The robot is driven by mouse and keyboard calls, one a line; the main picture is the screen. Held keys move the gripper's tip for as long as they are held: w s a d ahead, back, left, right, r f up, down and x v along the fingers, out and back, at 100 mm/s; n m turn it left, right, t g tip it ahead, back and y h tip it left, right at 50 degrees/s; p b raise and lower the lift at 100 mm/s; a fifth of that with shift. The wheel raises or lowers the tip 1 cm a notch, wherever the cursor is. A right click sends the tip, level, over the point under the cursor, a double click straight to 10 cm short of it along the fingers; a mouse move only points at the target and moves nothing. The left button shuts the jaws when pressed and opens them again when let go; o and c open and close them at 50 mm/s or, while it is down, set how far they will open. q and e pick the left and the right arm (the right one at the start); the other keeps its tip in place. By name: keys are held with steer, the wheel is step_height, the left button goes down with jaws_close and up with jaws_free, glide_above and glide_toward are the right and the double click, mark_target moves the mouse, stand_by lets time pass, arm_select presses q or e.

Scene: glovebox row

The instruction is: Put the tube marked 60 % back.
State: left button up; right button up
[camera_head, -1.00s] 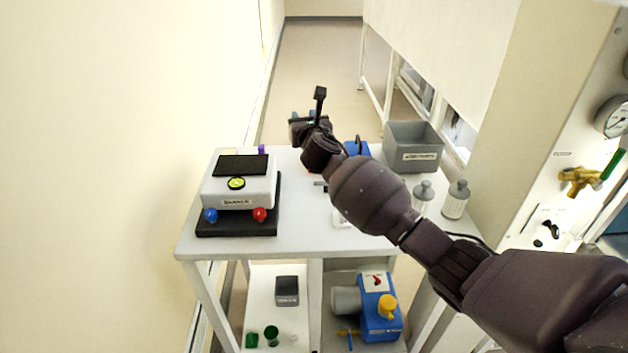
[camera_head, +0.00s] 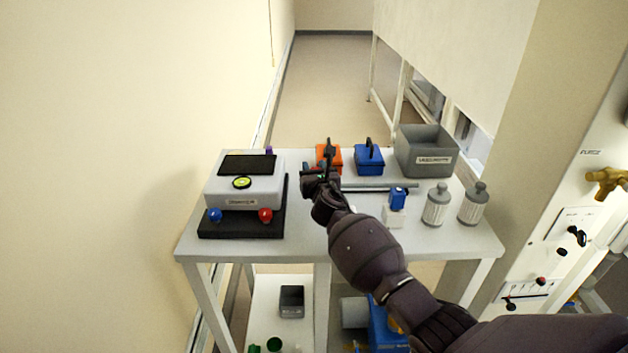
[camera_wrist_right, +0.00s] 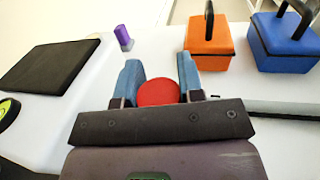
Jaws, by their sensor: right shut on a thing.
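My right gripper (camera_head: 322,172) is over the middle of the white table, in front of an orange box. In the right wrist view its two blue fingers (camera_wrist_right: 157,78) are closed on a round red-topped thing (camera_wrist_right: 158,93). Only its red top shows, so I cannot tell whether it is the tube marked 60 %; no marking is readable. In the head view the gripper hides the held thing. My left gripper is not in view.
The table (camera_head: 300,235) bears a white device (camera_head: 245,190) at left. The orange box (camera_head: 334,155), a blue box (camera_head: 369,158) and a grey bin (camera_head: 428,150) stand along the back. Two grey bottles (camera_head: 436,206) stand at right. The front middle is clear.

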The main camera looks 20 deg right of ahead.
step_height(320, 180, down, 3)
steer(key=shift+b, duration=0.5)
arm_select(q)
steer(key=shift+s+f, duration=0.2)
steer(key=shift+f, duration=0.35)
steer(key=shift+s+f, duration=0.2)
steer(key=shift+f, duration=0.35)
arm_select(e)
steer(key=shift+r, duration=0.2)
steer(key=shift+f, duration=0.2)
steer(key=o, duration=1)
steer(key=shift+r, duration=0.1)
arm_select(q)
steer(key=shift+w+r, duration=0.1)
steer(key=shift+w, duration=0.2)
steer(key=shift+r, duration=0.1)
arm_select(e)
steer(key=shift+r, duration=0.1)
